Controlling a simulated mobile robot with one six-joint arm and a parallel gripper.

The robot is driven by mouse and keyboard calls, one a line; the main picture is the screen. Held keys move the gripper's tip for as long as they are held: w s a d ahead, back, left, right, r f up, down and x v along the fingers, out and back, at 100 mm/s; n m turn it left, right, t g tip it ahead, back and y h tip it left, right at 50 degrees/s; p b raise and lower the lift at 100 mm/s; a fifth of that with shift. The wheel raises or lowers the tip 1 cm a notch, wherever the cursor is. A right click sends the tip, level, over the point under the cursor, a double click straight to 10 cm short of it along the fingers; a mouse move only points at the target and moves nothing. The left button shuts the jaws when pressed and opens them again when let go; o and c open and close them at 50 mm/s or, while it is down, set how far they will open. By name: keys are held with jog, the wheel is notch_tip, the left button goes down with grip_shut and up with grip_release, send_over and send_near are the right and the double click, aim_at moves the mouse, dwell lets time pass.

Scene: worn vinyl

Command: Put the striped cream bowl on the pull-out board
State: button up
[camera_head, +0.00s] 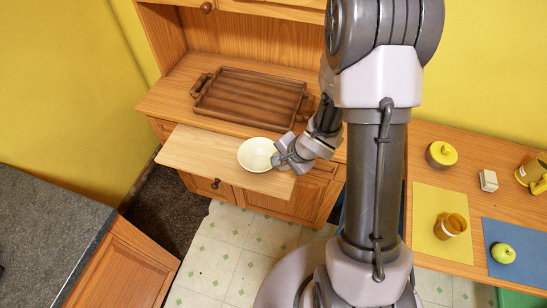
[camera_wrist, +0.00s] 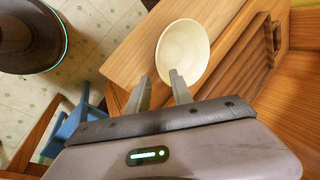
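The cream bowl (camera_head: 258,153) stands upright on the pull-out board (camera_head: 205,158), near the board's right end. It looks plain and empty; I cannot make out stripes. My gripper (camera_head: 281,159) is low at the bowl's right side. In the wrist view, the two fingers of my gripper (camera_wrist: 160,78) are apart. The right finger overlaps the near rim of the bowl (camera_wrist: 183,50), and the left finger is outside it. I cannot tell whether they touch the bowl. The board (camera_wrist: 135,62) also shows under the bowl there.
A brown slatted tray (camera_head: 250,97) lies on the cabinet top behind the board. The board's left part is clear. A dark counter (camera_head: 45,235) stands front left.

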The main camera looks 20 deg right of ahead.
jog(key=s+d+r+n+t+h, duration=0.1)
jog(key=d+r+h, duration=0.1)
jog(key=r, duration=0.7)
jog(key=d+r+n+h, duration=0.1)
jog(key=d+r+h, duration=0.1)
jog(key=r, duration=0.7)
jog(key=s+a+r+n+y, duration=0.1)
jog(key=s+a+r+n, duration=0.2)
jog(key=s+a+r, duration=0.3)
jog(key=s+a+r+n+y, duration=0.2)
jog(key=s+a+r, duration=0.4)
jog(key=s, duration=0.5)
jog(key=shift+s+a+r+n+y, duration=0.2)
jog(key=shift+s+n+y, duration=0.15)
jog(key=shift+n, duration=0.45)
